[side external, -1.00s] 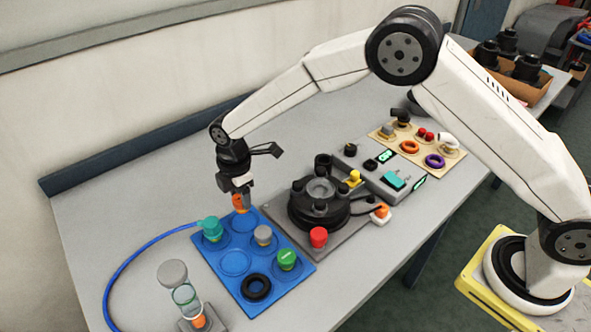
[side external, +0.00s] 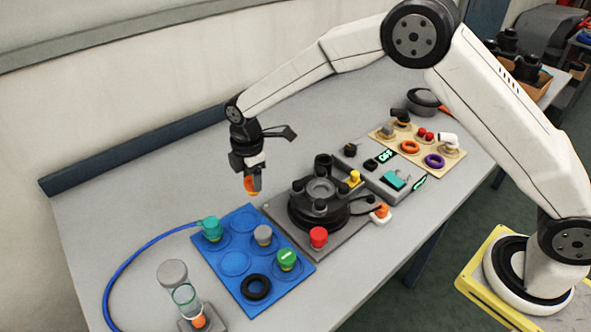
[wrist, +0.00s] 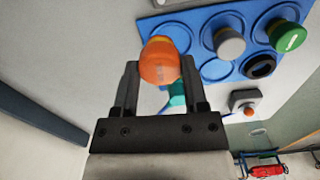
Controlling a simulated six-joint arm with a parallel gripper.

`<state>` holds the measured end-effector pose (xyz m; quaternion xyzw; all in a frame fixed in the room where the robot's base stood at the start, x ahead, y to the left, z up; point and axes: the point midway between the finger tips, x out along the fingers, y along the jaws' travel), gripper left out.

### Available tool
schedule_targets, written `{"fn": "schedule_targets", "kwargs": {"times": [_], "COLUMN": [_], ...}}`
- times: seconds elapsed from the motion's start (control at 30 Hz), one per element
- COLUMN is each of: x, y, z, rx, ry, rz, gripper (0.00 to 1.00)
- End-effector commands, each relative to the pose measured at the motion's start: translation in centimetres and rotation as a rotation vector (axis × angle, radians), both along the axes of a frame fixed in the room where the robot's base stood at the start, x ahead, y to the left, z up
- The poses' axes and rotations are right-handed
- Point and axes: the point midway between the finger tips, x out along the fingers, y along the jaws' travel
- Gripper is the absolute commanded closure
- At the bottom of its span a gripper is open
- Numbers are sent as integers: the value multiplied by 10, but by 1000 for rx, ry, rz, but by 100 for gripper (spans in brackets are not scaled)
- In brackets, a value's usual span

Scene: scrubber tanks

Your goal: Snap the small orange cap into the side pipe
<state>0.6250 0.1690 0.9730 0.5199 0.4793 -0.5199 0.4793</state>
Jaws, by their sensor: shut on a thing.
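My gripper (side external: 253,181) is shut on the small orange cap (side external: 251,188). It holds the cap in the air, above the far corner of the blue tray (side external: 258,265) and left of the black round tank (side external: 320,208). In the wrist view the orange cap (wrist: 160,64) sits between the two fingers, its rounded end toward the camera. The tank stands on a grey plate, with several short black stubs on top and a taller black pipe (side external: 323,163) behind. I cannot tell which opening is the side pipe.
The tray carries a teal cap (side external: 211,227), a grey cap (side external: 263,234), a green cap (side external: 287,257) and a black ring (side external: 256,287). A red knob (side external: 318,236) stands at the tank's front. A glass tube (side external: 185,297) stands front left. The table behind the tray is clear.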

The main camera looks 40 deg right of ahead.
Motion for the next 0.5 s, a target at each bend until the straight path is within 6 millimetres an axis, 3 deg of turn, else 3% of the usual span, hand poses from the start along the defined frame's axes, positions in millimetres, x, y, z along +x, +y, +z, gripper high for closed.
{"fn": "schedule_targets", "kwargs": {"times": [0.23,0.5], "x": [9,3], "y": [-77,-163], "z": [24,51], "rx": [1,0], "ry": [-2,-2], "rz": [-152,-326], "gripper": [100,100]}}
